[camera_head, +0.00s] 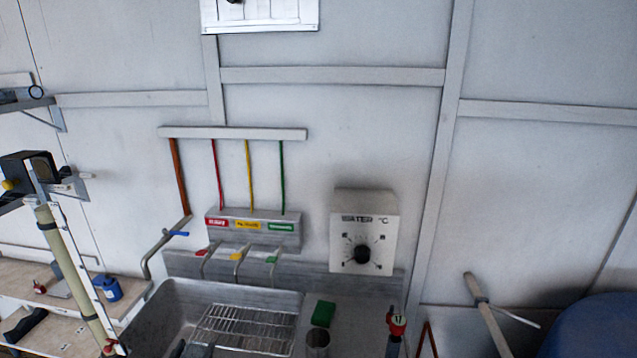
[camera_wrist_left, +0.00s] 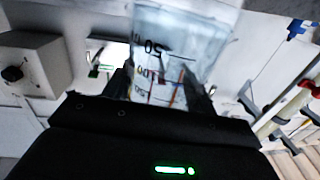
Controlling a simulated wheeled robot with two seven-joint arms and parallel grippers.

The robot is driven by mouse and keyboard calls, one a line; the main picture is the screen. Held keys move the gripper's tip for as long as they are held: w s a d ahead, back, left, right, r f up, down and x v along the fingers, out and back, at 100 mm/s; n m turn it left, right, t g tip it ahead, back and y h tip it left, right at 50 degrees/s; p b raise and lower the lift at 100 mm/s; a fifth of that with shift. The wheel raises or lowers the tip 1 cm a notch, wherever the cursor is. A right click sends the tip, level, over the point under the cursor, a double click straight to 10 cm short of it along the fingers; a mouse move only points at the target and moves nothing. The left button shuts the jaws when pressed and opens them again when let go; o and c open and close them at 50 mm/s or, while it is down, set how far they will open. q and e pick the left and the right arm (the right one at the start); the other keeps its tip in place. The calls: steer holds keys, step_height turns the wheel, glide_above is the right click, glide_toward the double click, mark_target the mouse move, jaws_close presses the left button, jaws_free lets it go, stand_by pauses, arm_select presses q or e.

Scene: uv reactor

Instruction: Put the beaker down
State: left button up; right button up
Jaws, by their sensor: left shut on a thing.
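In the left wrist view, a clear glass beaker (camera_wrist_left: 185,38) with black volume marks fills the top middle. The marks read upside down in that picture. My left gripper (camera_wrist_left: 160,90) is shut on it, with one dark finger on each side of the glass. What lies under the beaker cannot be made out there. In the head view, only small dark parts at the bottom edge, in front of the sink rack, may belong to my left gripper; the beaker cannot be made out there. My right gripper is not in view.
A steel sink (camera_head: 150,318) holds a wire rack (camera_head: 245,328). Coloured taps stand behind it. A green sponge (camera_head: 323,314), a metal cup (camera_head: 317,342) and a red-topped item (camera_head: 397,324) are to the right, below the water dial box (camera_head: 363,240). A tall tube stand (camera_head: 72,270) is at left.

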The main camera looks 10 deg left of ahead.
arm_select(q)
steer(key=s+d+r+h+b, duration=0.1)
steer(key=d+r+b, duration=0.1)
steer(key=d+r, duration=0.3)
steer(key=s+d+r+m+h+b, duration=0.1)
steer(key=d+r, duration=0.3)
steer(key=d, duration=0.4)
steer(key=shift+s+d+r+b, duration=0.25)
steer(key=shift+d+r+b, duration=0.15)
steer(key=shift+b, duration=0.4)
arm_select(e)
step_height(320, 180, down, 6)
